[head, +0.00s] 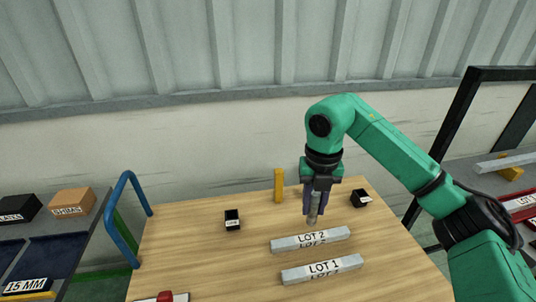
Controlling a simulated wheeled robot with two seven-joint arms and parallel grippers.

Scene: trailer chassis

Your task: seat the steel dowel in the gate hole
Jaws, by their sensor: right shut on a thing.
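My right gripper (315,202) comes in from the right and points down over the wooden table. It is shut on the steel dowel (312,217), a short grey upright piece showing below the fingers. The dowel's lower end is just behind the grey bar marked LOT 2 (311,239); I cannot tell whether it touches anything. A second grey bar, marked LOT 1 (321,269), lies nearer. I cannot make out the gate hole. My left gripper is not in view.
A yellow post (278,185) stands at the table's back edge. Small black labelled blocks sit left (232,220) and right (361,198) of the gripper. A blue handle (127,207) rises at the left. The table's left part is mostly clear.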

